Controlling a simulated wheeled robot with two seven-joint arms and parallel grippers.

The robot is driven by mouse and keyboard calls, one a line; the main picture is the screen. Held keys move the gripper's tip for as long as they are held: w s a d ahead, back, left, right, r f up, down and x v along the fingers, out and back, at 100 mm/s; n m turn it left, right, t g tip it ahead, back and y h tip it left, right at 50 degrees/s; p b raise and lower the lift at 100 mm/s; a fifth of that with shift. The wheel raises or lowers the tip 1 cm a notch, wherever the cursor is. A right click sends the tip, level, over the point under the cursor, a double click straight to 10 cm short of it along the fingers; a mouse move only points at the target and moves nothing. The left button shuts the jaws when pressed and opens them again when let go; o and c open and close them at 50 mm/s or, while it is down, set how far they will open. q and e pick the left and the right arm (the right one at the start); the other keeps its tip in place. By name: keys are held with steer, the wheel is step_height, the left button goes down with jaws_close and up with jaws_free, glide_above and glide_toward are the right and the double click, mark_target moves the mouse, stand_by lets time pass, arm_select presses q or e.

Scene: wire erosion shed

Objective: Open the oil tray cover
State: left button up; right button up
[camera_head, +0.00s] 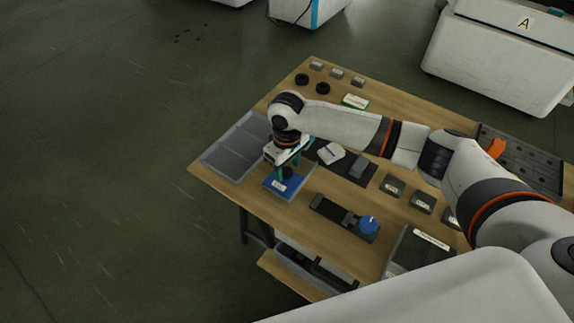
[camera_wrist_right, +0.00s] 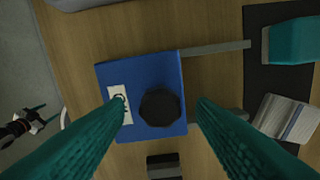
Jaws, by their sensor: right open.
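The cover is a blue square plate (camera_head: 275,186) with a white label, near the left front edge of the wooden table. In the right wrist view the blue cover (camera_wrist_right: 140,72) carries a black many-sided knob (camera_wrist_right: 160,106). My right gripper (camera_head: 283,171) is above the cover, pointing down. Its teal fingers (camera_wrist_right: 162,103) are apart, one on each side of the knob in that view, and hold nothing. Whether they are level with the knob is hard to tell. What seems to be my left gripper (camera_wrist_right: 38,115) shows small at the wrist view's left edge.
A grey compartment tray (camera_head: 228,150) lies left of the cover. A black mat (camera_head: 322,153) with a pale block (camera_head: 330,153) is behind it. A dark fixture with a blue knob (camera_head: 368,225) stands to the right. Several small grey blocks sit farther right.

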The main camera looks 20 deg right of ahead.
steer(key=shift+f, duration=0.35)
jaws_close()
steer(key=w+d, duration=0.2)
steer(key=w+d+p, duration=0.1)
steer(key=w+d, duration=0.1)
steer(key=d, duration=0.1)
steer(key=shift+w+d, duration=0.2)
steer(key=shift+d, duration=0.05)
jaws_free()
steer(key=shift+r, duration=0.1)
